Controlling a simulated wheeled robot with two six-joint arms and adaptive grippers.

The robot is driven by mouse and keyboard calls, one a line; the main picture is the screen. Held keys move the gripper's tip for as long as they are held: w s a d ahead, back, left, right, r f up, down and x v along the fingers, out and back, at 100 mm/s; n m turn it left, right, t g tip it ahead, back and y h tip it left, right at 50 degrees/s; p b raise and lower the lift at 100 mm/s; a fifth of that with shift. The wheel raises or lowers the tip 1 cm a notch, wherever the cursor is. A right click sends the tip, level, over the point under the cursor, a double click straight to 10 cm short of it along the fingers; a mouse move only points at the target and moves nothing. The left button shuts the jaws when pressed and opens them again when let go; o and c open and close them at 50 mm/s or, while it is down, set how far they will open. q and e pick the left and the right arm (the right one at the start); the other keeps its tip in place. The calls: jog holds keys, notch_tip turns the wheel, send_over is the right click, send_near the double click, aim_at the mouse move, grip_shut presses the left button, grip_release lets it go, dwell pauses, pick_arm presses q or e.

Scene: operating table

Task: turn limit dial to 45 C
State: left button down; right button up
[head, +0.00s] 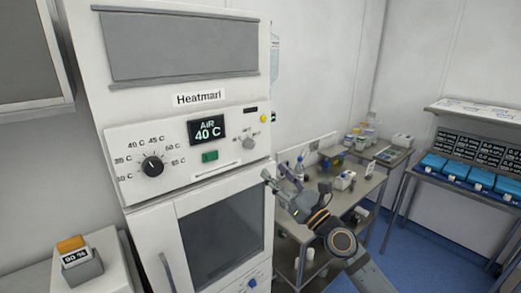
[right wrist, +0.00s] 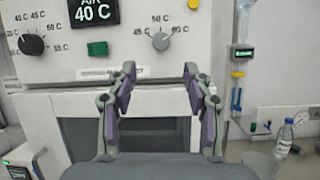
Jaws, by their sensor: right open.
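The white warming cabinet has a control panel (head: 190,155) with two dials. The small grey dial (head: 247,145) is at its right and also shows in the right wrist view (right wrist: 160,41), with small numbers around it; I cannot read its pointer surely. A larger black dial (head: 152,166) at the left has a scale in C; it also shows in the right wrist view (right wrist: 31,43). My right gripper (head: 278,178) is open and empty, in front of the cabinet, below and right of the grey dial. In the right wrist view its fingers (right wrist: 159,75) spread just below that dial, apart from it.
The display (head: 208,129) reads AIR 40 C, with a green switch (head: 210,156) below. A yellow button (head: 263,118) is right of the grey dial. The cabinet's glass door (head: 222,230) is below. A cluttered bench (head: 345,195) with bottles stands right.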

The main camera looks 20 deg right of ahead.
aim_at(252, 147)
jog(key=p+x, duration=0.3)
jog(key=x, duration=0.6)
jog(key=shift+w+d, duration=0.1)
jog(key=shift+w, duration=0.15)
jog(key=shift+w+a+r+p, duration=0.1)
jog(key=shift+w+a+p, duration=0.2)
jog(key=shift+w, duration=0.1)
jog(key=shift+d, duration=0.1)
grip_shut()
